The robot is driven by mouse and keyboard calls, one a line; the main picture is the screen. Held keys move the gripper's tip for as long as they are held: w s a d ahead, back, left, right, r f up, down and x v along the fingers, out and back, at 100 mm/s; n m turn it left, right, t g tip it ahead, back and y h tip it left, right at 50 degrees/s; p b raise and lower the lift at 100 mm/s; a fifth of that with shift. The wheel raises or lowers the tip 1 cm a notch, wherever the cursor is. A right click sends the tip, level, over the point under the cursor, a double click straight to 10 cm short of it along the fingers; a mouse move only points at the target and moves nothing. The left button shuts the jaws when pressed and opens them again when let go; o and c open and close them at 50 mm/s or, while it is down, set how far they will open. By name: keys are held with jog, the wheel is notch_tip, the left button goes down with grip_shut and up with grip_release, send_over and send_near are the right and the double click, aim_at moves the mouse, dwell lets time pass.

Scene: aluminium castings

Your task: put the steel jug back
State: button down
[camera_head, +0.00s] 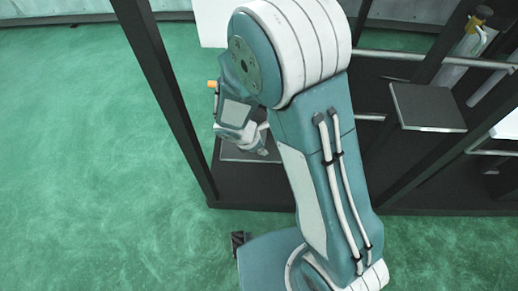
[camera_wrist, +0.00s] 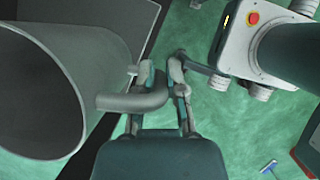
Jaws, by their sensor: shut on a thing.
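The steel jug (camera_wrist: 95,70) is a large grey cylinder at the left of the wrist view, its open mouth turned towards the lower left. Its curved handle (camera_wrist: 118,102) reaches right to between the fingers of my gripper (camera_wrist: 161,70). My gripper is shut on that handle. The far side of the jug is cut off by the picture edge. In the head view my arm covers the middle, and I cannot make out the jug there.
A dark frame rack (camera_head: 172,105) stands around my arm in the head view. A small dark plate (camera_head: 428,106) sits at its right, near a bottle-like cylinder (camera_head: 468,45). Green floor at the left is clear. A small blue object (camera_wrist: 269,167) lies on the floor in the wrist view.

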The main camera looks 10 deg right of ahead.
jog(key=w+f, duration=0.3)
jog(key=f, duration=0.1)
jog(key=shift+w+f, duration=0.3)
jog(key=shift+w, duration=0.05)
jog(key=shift+f, duration=1.55)
jog(key=shift+f, duration=0.1)
jog(key=c, duration=0.7)
grip_release()
jog(key=v, duration=1.2)
